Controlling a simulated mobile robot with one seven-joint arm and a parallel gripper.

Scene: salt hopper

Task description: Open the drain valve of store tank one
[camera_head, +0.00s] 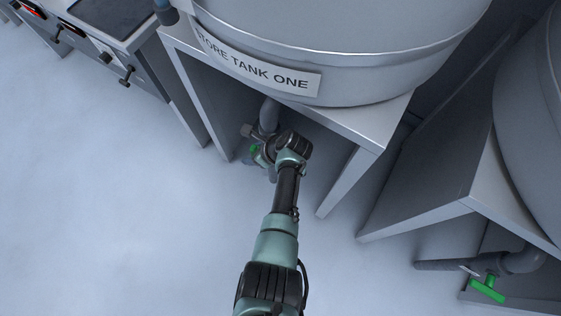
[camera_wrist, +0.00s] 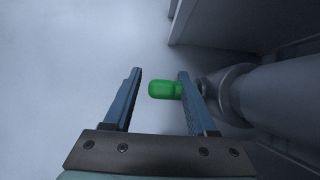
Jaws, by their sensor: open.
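Store tank one (camera_head: 330,45) is a large grey tank with a name label, standing on a metal frame. Its drain pipe (camera_head: 269,115) comes down under the frame, and it shows in the wrist view as a thick grey pipe (camera_wrist: 285,95) at the right. The green valve handle (camera_head: 254,149) is partly hidden by my arm in the head view. In the wrist view the green handle (camera_wrist: 162,89) reaches between the fingers, its right part behind the right finger. My gripper (camera_wrist: 160,75) is open around the handle's end; I cannot tell whether a finger touches it.
A second tank (camera_head: 535,120) stands on its own frame at the right, with a pipe and another green handle (camera_head: 487,289). Frame legs (camera_head: 345,183) stand close on both sides of my arm.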

